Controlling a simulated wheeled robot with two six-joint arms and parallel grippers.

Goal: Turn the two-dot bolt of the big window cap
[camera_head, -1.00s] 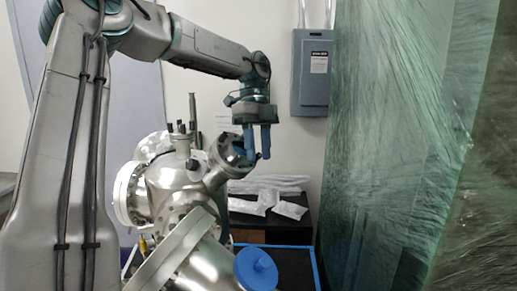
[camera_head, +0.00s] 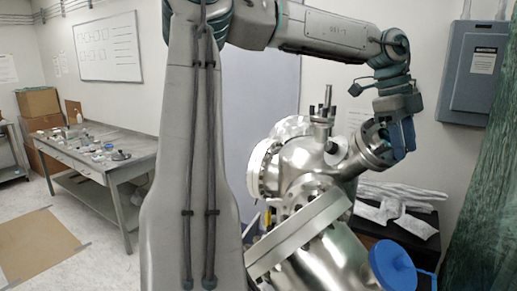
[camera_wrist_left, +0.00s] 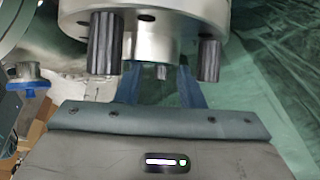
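The big window cap (camera_head: 373,141) is a round metal flange with dark bolts on the angled port of the silver vacuum chamber (camera_head: 315,158). My left gripper (camera_head: 402,148) is at the cap's right face, its blue fingers pointing down. In the left wrist view the cap's metal rim (camera_wrist_left: 155,35) fills the top, with a dark bolt (camera_wrist_left: 101,43) at left and another bolt (camera_wrist_left: 208,60) at right. No dot marks are readable. My right gripper is out of view.
A blue round cap (camera_head: 392,268) is low in front of the chamber. Plastic-wrapped items (camera_head: 400,208) lie on a dark stand behind. A grey electrical box (camera_head: 474,72) and green sheeting (camera_head: 475,190) are at right. A workbench (camera_head: 95,155) stands at left.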

